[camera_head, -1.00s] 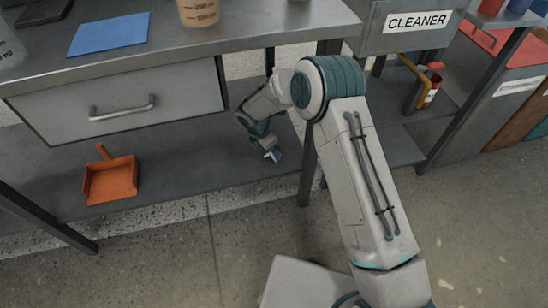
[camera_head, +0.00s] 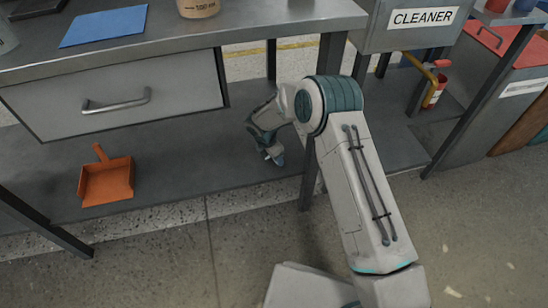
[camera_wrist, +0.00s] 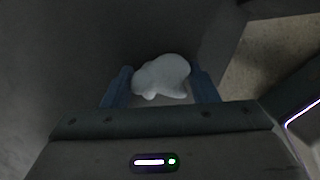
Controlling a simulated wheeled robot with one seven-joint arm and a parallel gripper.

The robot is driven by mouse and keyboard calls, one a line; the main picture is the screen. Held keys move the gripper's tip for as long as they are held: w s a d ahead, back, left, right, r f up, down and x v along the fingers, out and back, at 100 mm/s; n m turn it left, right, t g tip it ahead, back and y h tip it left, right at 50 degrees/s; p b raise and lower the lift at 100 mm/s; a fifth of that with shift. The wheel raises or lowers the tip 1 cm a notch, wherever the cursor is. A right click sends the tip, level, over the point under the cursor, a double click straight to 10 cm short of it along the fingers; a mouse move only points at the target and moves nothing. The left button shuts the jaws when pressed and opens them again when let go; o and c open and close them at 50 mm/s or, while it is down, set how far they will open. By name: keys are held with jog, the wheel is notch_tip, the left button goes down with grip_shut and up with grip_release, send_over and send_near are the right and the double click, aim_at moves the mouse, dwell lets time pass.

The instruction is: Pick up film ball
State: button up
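The film ball (camera_wrist: 162,76) is a pale, lumpy wad in the wrist view. It sits between the two blue fingers of my gripper (camera_wrist: 162,88), and both fingers appear to touch its sides. In the head view my gripper (camera_head: 273,157) points down at the right part of the grey lower shelf (camera_head: 180,172), under the workbench. The ball cannot be clearly made out there. Whether it rests on the shelf or is lifted, I cannot tell.
An orange dustpan (camera_head: 106,182) lies on the lower shelf to the left. A table leg (camera_head: 308,180) stands close right of my gripper. The bench drawer (camera_head: 115,100) and top (camera_head: 250,25) are above. A cleaner bin (camera_head: 420,20) is at the right.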

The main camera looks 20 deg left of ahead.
jog(key=shift+c, duration=0.7)
jog(key=shift+r, duration=0.1)
